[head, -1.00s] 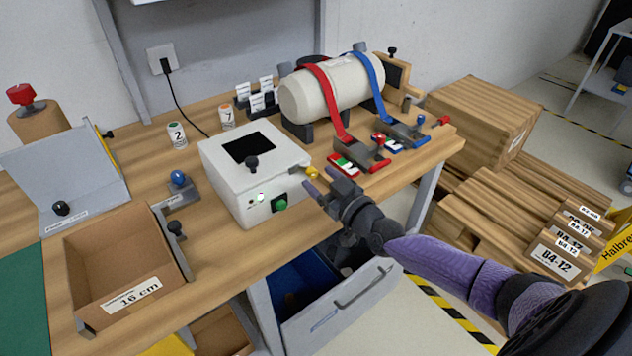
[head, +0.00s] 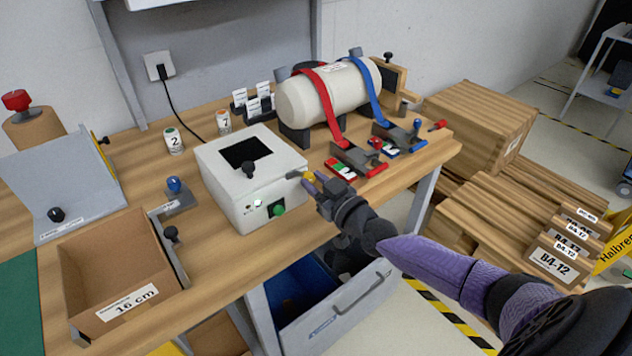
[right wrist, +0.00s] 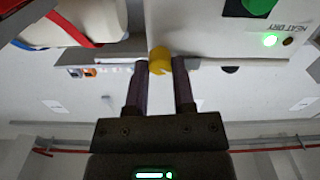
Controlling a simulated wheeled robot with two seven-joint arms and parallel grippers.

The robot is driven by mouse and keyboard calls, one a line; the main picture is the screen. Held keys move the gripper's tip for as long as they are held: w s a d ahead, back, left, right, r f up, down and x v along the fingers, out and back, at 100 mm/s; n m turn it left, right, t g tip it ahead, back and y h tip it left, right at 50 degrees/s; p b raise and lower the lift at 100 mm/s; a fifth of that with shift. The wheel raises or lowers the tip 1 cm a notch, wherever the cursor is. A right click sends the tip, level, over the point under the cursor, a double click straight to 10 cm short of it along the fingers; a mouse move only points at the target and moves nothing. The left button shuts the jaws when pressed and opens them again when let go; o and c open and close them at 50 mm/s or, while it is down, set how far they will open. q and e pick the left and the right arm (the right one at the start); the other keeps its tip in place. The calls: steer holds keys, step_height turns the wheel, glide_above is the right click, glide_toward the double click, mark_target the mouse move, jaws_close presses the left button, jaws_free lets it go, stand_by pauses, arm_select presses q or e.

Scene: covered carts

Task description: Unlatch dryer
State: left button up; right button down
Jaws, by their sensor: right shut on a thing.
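The dryer is a white box (head: 223,190) on the wooden bench, with a dark window, a black knob on its top and a green button (head: 277,209) on its front. The label beside the green button in the right wrist view ends in "DRY", and a green light (right wrist: 269,40) is lit. A small yellow knob (head: 309,176) on a grey lever is at the dryer's right side. My right gripper (head: 316,181) is shut on the yellow knob, which also shows between its fingers in the right wrist view (right wrist: 160,61). My left gripper is out of view.
A white cylinder (head: 318,97) under red and blue straps stands behind the right gripper, with its strap ratchets (head: 355,157) close by. An open cardboard box (head: 109,260) is at the left. Below the bench is an open drawer (head: 338,306).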

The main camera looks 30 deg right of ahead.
steer(key=shift+m, duration=0.3)
steer(key=m, duration=0.4)
steer(key=m+b, duration=0.1)
steer(key=m, duration=0.4)
steer(key=shift+d, duration=0.1)
steer(key=shift+m, duration=0.3)
stand_by(0.3)
steer(key=shift+c, duration=2.3)
jaws_free()
